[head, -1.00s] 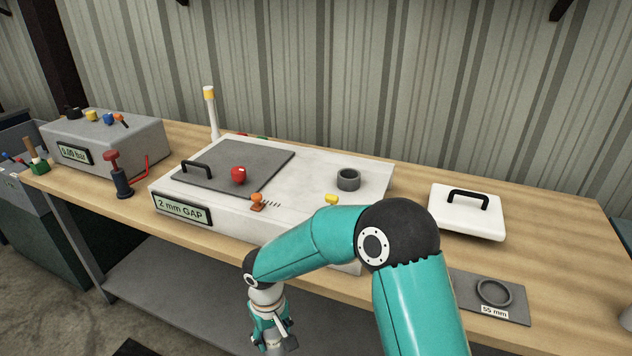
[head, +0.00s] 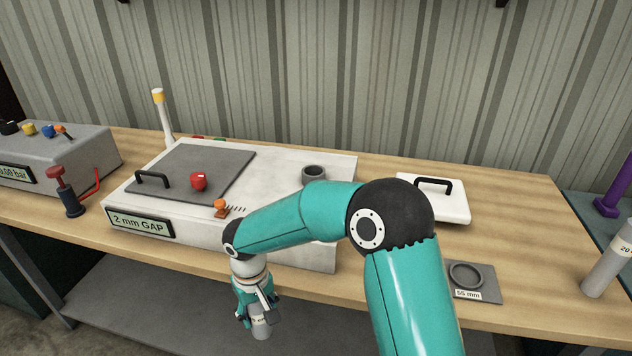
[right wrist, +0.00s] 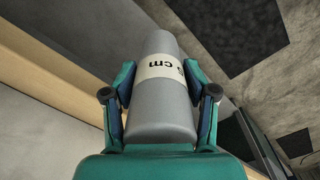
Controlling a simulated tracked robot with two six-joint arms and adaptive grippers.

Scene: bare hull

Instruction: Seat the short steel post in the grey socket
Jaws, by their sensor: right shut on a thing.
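My right gripper (head: 259,312) hangs in front of the bench, low in the head view, below the bench top's front edge. It is shut on a grey steel post (head: 262,328). In the right wrist view the post (right wrist: 165,112) lies between both fingers, with a pale label (right wrist: 160,67) partly reading "5 cm". My left gripper is not in view.
The white machine (head: 290,160) carries a dark lid (head: 185,172) and a red knob (head: 198,182). A plate with a ring (head: 466,275) marked "55 mm" and a white handled block (head: 440,205) lie right. A taller grey post (head: 608,262) stands at the right edge.

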